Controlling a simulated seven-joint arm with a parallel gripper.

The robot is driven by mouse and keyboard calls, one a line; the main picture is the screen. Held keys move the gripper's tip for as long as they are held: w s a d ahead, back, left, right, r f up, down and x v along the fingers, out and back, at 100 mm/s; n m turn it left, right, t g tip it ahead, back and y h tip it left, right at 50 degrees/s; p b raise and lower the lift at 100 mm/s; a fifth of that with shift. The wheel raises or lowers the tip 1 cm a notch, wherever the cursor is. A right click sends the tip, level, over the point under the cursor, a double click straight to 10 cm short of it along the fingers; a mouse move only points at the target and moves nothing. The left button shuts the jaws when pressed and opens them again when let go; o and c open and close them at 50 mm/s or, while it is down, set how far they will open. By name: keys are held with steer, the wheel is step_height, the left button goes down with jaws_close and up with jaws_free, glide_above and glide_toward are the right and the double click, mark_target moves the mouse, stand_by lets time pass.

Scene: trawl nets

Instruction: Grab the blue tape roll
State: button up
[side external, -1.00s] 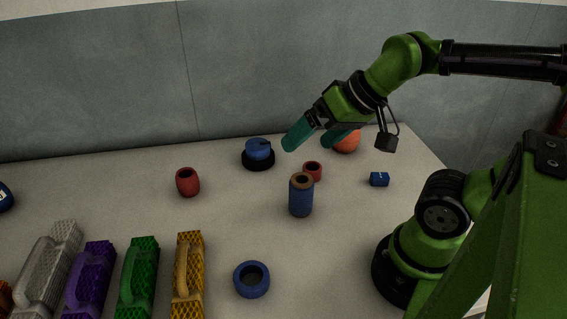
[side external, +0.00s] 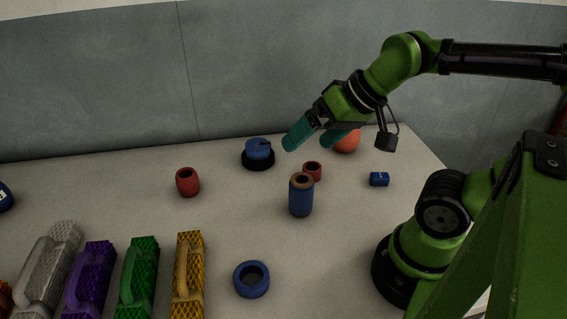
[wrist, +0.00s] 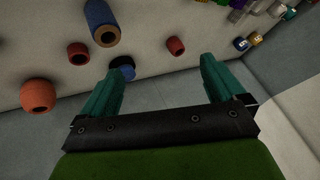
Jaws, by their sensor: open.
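A short blue ring with a dark open centre (side external: 251,279) lies on the table at the front; it looks like the blue tape roll. I cannot make it out surely in the wrist view. A taller blue cylinder with a brown hollow top (side external: 301,198) stands behind it to the right, also seen at the top of the wrist view (wrist: 99,14). My gripper (side external: 311,142), with teal fingers, is open and empty above the back of the table, well behind and above the ring. In the wrist view, nothing is between the fingers of my gripper (wrist: 160,68).
Red hollow pieces (side external: 187,182) (side external: 313,171), a blue and black knob (side external: 258,154), an orange ball (side external: 347,142) and a small blue box (side external: 379,179) are spread around. Coloured mesh-ended blocks, including a yellow one (side external: 188,278), stand front left.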

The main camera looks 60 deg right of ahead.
steer(key=w+a+f+n+g, duration=0.2)
steer(key=a+f+g, duration=0.2)
steer(key=a, duration=0.4)
steer(key=m+g+h, duration=0.2)
steer(key=m+g, duration=0.1)
glide_above(252, 283)
step_height(252, 283, down, 4)
steer(key=m, duration=0.3)
step_height(252, 283, down, 16)
steer(key=shift+f, duration=0.1)
steer(key=c, duration=1.2)
